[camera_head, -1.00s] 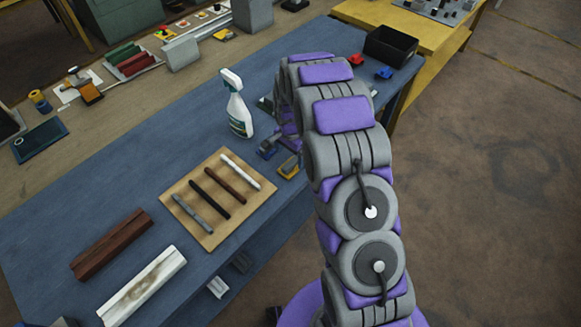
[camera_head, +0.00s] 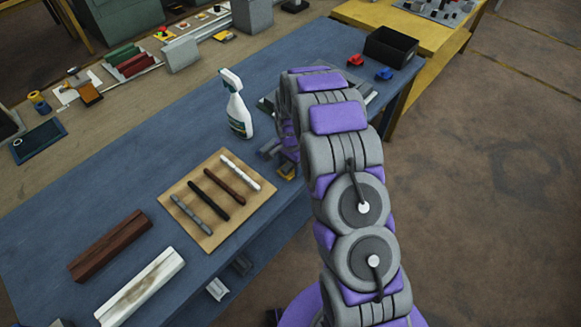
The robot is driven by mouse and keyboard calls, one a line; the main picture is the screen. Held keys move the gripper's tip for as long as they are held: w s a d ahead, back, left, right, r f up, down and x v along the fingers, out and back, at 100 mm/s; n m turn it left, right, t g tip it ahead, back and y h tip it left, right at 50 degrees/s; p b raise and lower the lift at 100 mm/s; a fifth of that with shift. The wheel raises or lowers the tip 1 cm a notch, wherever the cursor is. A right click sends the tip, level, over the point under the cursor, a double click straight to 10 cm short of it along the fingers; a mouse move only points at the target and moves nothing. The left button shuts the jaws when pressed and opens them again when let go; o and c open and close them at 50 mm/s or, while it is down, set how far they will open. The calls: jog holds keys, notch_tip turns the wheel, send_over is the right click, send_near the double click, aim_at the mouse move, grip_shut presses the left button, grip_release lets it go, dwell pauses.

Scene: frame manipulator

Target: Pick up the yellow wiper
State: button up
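A small yellow piece, likely the yellow wiper (camera_head: 287,175), shows at the front edge of the blue table (camera_head: 190,118), right of the wooden board. It is mostly covered by my gripper (camera_head: 278,157), whose grey tip parts are right above or against it. I cannot tell whether they touch it. My arm comes up from the bottom right and bends down to the table, hiding most of the gripper. Whether the fingers are open or shut does not show.
A white spray bottle (camera_head: 237,106) stands upright just left of my gripper. A wooden board (camera_head: 176,192) holds several thin sticks. A brown block (camera_head: 110,245) and a white block (camera_head: 140,288) lie at the left. A black bin (camera_head: 391,47) stands at the far right end.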

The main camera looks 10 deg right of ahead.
jog(key=c, duration=0.7)
jog(key=shift+r, duration=0.15)
jog(key=shift+r, duration=0.6)
notch_tip(320, 180, up, 2)
jog(key=shift+r+p, duration=0.1)
jog(key=shift+p, duration=0.3)
jog(key=s+r+p, duration=0.1)
jog(key=s, duration=1.5)
jog(key=shift+d+r, duration=0.15)
jog(key=shift+r, duration=0.05)
